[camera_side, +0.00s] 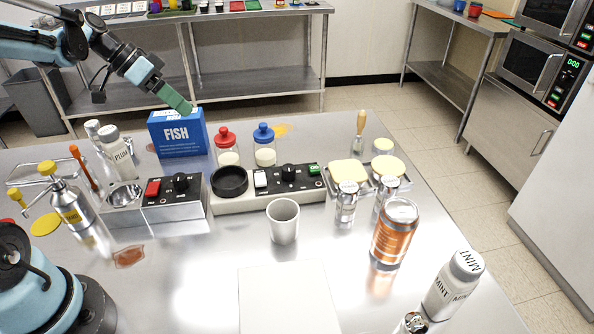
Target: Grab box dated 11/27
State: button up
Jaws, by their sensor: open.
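A blue box (178,137) printed "FISH" stands upright toward the back left of the steel table. A white label with small print shows at its top; I cannot read a date on it. My gripper (186,109), with green fingers, points down at the box's top edge from the upper left. It is open. The fingers overlap the top of the box in the picture, and I cannot tell whether they touch it.
A white shaker marked "PLUM" (117,150) stands left of the box. A red-lidded jar (226,147) and a blue-lidded jar (265,146) stand right of it. A control unit (178,188) is in front. A white cup (283,221) and an orange can (394,233) stand nearer.

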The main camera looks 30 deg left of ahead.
aim_at(169, 115)
jog(key=a+m+h, duration=0.1)
jog(key=a, duration=0.3)
jog(key=a+f+m+t+h, duration=0.1)
jog(key=a, duration=0.2)
jog(key=a+m+t+h, duration=0.1)
jog(key=a, duration=0.3)
jog(key=shift+a+f, duration=0.3)
jog(key=shift+f, duration=0.1)
jog(key=s+a+f+m+t+h, duration=0.1)
jog(key=s+a+f+m+t, duration=0.15)
jog(key=a, duration=0.45)
jog(key=shift+g+h, duration=0.25)
jog(key=shift+h, duration=0.05)
jog(key=x, duration=0.6)
jog(key=shift+s+d, duration=0.25)
jog(key=shift+d, duration=0.05)
jog(key=shift+s+d+x, duration=0.1)
jog(key=shift+x, duration=1.2)
jog(key=shift+s+d+x, duration=0.1)
jog(key=shift+d+x, duration=0.05)
jog(key=shift+x, duration=1.15)
jog(key=shift+r, duration=0.15)
grip_shut()
